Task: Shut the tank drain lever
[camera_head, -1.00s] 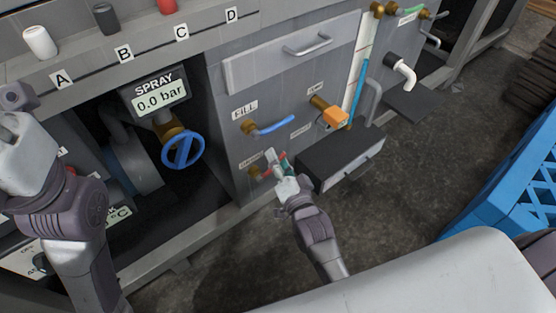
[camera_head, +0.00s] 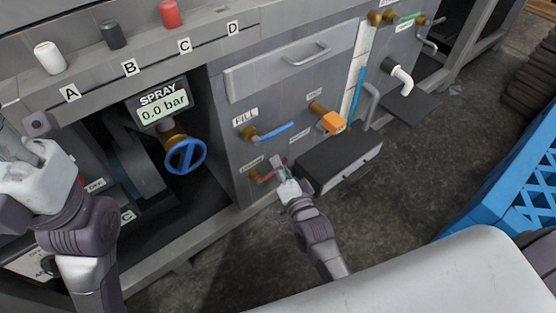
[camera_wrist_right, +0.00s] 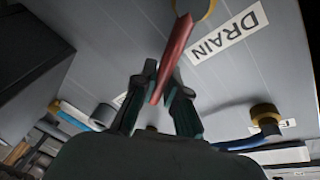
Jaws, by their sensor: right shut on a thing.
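The red drain lever (camera_head: 267,178) sits low on the grey tank front, on a brass fitting (camera_head: 253,174). In the right wrist view the lever (camera_wrist_right: 178,48) runs down from its brass pivot, beside the DRAIN label (camera_wrist_right: 222,38), to between my dark fingers. My right gripper (camera_head: 280,166) is shut on the lever; it also shows in the wrist view (camera_wrist_right: 164,77). In the head view the gripper hides the lever's far end. My left gripper (camera_head: 22,150) is at the left edge, away from the lever, and its fingers are not clear.
A blue FILL lever (camera_head: 272,132) is above the drain lever, with an orange-handled valve (camera_head: 332,122) to its right. A dark box (camera_head: 340,160) juts out close right of my right gripper. A blue crate (camera_head: 515,190) stands at right; floor between is clear.

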